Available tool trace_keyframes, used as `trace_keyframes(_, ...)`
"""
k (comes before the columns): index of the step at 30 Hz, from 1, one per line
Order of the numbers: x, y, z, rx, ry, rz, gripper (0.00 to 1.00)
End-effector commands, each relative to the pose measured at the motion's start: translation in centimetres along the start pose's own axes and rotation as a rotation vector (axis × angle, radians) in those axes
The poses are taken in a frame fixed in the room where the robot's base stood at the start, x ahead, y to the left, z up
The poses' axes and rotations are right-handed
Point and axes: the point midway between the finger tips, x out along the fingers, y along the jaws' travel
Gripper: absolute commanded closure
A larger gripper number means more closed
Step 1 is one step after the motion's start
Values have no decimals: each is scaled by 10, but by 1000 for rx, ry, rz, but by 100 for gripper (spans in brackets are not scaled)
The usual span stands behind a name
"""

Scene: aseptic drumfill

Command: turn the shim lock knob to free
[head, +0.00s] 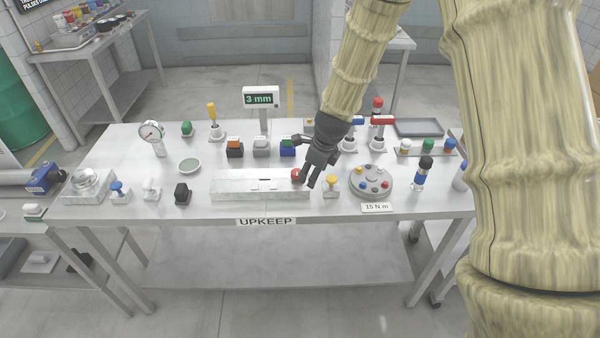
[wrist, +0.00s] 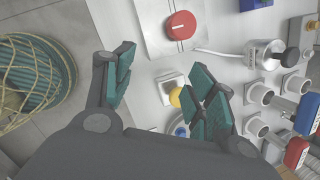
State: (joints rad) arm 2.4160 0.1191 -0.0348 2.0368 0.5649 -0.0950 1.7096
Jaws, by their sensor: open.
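The red round knob (head: 297,175) sits at the right end of a long pale metal block (head: 235,187) on the UPKEEP table. In the wrist view the red knob (wrist: 181,25) shows a short white mark on its face, near the top of the picture. No free or locked label is readable. My gripper (head: 304,163) is open, with its fingers apart beside and above the knob. In the wrist view the open gripper (wrist: 162,65) has nothing between its fingers, and the knob lies beyond the fingertips, apart from them.
A yellow-topped stamp-like piece (head: 331,185) stands just right of the block. A grey round plate with coloured knobs (head: 371,181) is further right. Orange, white and blue blocks (head: 261,148) stand behind, with a 3 mm display (head: 261,98).

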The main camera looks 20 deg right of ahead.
Motion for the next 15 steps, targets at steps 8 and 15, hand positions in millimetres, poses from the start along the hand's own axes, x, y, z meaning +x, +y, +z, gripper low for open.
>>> trace_keyframes(8, -33, -22, 40, 258, -92, 58, 44)
trace_keyframes(15, -22, -21, 44, 273, -94, 64, 44)
